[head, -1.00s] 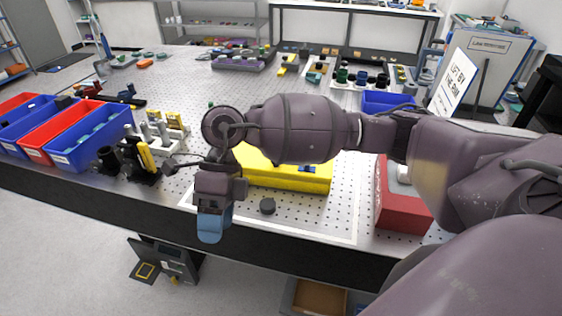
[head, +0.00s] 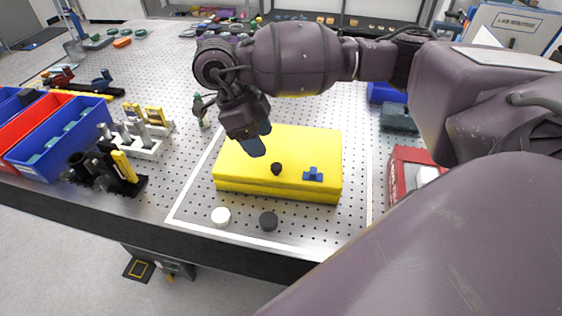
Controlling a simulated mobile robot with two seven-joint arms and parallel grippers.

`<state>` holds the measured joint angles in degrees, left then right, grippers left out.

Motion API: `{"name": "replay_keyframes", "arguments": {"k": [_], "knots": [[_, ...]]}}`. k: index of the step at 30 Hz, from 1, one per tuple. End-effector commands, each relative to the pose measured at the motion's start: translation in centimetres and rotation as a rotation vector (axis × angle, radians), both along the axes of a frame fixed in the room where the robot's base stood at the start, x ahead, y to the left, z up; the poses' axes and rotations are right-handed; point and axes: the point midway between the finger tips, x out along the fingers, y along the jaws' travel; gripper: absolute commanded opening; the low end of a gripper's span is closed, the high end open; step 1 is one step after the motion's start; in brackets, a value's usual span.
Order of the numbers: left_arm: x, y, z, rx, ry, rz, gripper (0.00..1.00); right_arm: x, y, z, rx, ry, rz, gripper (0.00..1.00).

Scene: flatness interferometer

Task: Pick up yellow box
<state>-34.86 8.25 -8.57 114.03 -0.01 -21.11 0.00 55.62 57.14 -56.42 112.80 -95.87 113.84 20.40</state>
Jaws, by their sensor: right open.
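The yellow box (head: 305,147) is a flat, closed case lying on the perforated metal table top. It has a black knob and a blue fitting on its upper face. My right gripper (head: 256,146) hangs over the box's far left part, fingertips pointing down. It is open and empty; I cannot tell the exact gap to the box. My left gripper is not in view.
A red box (head: 404,172) stands to the right. A blue bin (head: 62,138) and a tool rack (head: 139,146) are at left.

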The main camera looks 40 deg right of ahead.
Motion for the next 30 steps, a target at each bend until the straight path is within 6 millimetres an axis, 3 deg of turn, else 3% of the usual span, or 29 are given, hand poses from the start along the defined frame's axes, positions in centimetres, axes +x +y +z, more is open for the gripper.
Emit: {"name": "replay_keyframes", "arguments": {"k": [4,11,21,30], "knots": [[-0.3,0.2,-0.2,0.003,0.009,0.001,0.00,-0.5,-0.6,-1.8,0.001,0.002,-0.001,0.56],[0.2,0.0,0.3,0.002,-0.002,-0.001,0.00,-0.8,-0.9,-3.0,0.002,0.001,-0.001,0.56],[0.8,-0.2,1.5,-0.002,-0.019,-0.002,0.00,-1.7,-2.0,-7.0,0.003,0.001,-0.001,0.56],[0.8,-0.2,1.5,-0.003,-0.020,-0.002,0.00,-1.8,-2.2,-7.5,0.003,0.000,0.000,0.56]]}}
